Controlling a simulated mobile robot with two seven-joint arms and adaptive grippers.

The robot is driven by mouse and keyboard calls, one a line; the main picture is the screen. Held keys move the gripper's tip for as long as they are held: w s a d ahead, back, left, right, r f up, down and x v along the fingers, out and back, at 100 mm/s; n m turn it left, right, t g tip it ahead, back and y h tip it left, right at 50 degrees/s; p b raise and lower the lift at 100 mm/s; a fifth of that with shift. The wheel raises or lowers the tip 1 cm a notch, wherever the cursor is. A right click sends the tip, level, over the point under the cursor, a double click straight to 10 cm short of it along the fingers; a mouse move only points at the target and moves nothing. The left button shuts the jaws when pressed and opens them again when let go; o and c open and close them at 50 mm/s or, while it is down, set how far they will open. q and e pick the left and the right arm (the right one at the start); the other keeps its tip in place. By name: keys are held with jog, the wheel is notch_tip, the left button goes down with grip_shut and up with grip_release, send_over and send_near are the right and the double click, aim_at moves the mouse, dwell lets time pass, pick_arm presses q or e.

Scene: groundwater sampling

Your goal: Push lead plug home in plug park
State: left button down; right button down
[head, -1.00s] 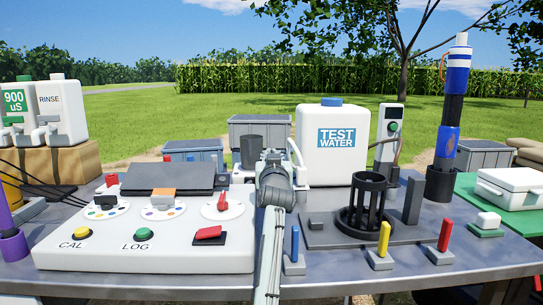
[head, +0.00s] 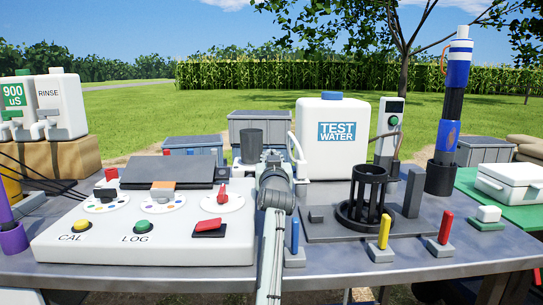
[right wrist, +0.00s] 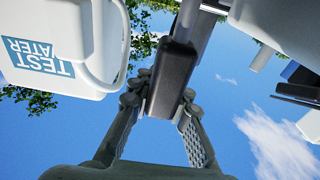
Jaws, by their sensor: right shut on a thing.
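My right gripper (head: 272,165) is over the table, between the white console and the test water tank, seen from behind. In the right wrist view, my right gripper (right wrist: 162,118) is shut on a dark block, which I take to be the lead plug (right wrist: 176,70). The block lies between the fingers and extends beyond them, against a pale bar. In the head view my arm hides the plug. I cannot identify the plug park for certain or tell how far in the plug sits. My left gripper is not in view.
The console (head: 140,240) is left of my arm. The test water tank (head: 338,155) stands behind, to the right. Blue (head: 295,236), yellow (head: 384,231) and red (head: 446,227) posts and a black slotted holder (head: 353,215) are on the right.

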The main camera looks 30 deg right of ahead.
jog(key=shift+f+b, duration=0.35)
jog(key=shift+f, duration=0.45)
jog(key=shift+s+f, duration=0.1)
jog(key=shift+f, duration=0.25)
jog(key=shift+r, duration=0.1)
jog(key=shift+r+p, duration=0.95)
jog(key=shift+r, duration=0.25)
jog(key=shift+r, duration=0.1)
jog(key=shift+f+b, duration=0.45)
jog(key=shift+f, duration=0.6)
dwell(0.6)
jog(key=c, duration=1.3)
grip_release()
jog(key=shift+f, duration=0.1)
jog(key=shift+c, duration=0.2)
